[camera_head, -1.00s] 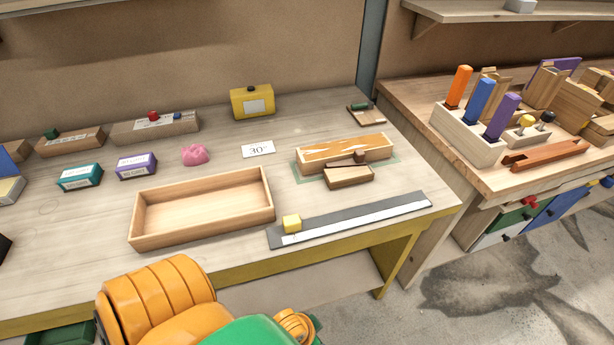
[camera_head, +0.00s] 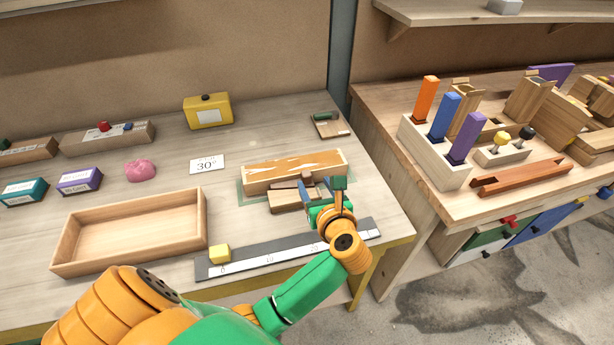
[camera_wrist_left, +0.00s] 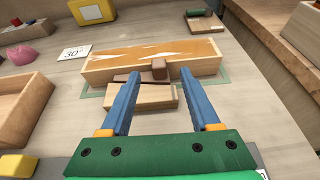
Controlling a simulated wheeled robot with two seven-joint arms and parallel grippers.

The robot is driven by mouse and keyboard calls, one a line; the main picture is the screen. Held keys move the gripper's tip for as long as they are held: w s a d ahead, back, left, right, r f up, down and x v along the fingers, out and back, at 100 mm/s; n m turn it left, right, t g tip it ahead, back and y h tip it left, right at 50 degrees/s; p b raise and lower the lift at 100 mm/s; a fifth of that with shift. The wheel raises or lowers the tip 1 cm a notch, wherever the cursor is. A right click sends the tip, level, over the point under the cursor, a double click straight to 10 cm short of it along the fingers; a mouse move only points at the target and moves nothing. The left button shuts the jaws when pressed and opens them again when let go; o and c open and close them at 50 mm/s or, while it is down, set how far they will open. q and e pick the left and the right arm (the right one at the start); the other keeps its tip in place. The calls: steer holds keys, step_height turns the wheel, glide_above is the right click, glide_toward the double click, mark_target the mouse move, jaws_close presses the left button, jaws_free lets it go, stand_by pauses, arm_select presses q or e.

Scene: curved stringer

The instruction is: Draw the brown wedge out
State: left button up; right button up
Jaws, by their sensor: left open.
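The long wooden stringer (camera_head: 262,185), with orange and white patches on top, lies at the table's back right. It also shows in the wrist view (camera_wrist_left: 110,68). A small brown wedge (camera_wrist_left: 159,69) stands against its front face; the head view shows the brown piece (camera_head: 306,178) partly behind my gripper. A lighter wooden block (camera_wrist_left: 150,97) lies in front, with a thin dark brown strip beside it. My left gripper (camera_wrist_left: 159,76) is open and empty, its blue fingers either side of the wedge's line and apart from it. My right gripper is out of view.
An empty wooden tray (camera_head: 70,250) is at the left. A dark ruler strip (camera_head: 270,254) with a yellow cube (camera_head: 219,254) runs along the front edge. A 30° card (camera_head: 207,164) lies left of the stringer. A second bench with colored blocks stands at the right.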

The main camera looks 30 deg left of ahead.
mark_target(308, 177)
arm_select(q)
steer(key=shift+g, duration=0.4)
steer(key=x, duration=0.3)
steer(key=p+x, duration=0.1)
steer(key=x, duration=0.3)
steer(key=shift+s+f, duration=0.1)
steer(key=shift+f, duration=0.3)
steer(key=shift+d, duration=0.1)
jaws_close()
stand_by(0.3)
